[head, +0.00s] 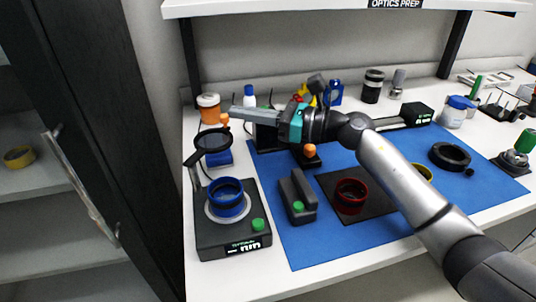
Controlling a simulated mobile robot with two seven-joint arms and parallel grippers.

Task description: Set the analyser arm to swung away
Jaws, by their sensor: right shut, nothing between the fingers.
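The analyser arm (196,158) rises from a dark stand at the left of the bench and carries a round dark disc (213,141). An orange knob (225,118) shows at the disc's far edge. Below and nearer stands the base (232,238), with a blue ring (228,196) on a pale plate and a green button. The disc appears behind and above the blue ring in the picture. My right gripper (234,112) reaches in from the right, shut and empty, its fingertips close beside the orange knob. I cannot tell whether they touch it. My left gripper is not in view.
A blue mat (285,235) covers the bench to the right, with a dark grey block (297,195) and a red ring (350,192) on a dark plate. A tall black cabinet door (90,120) borders the left.

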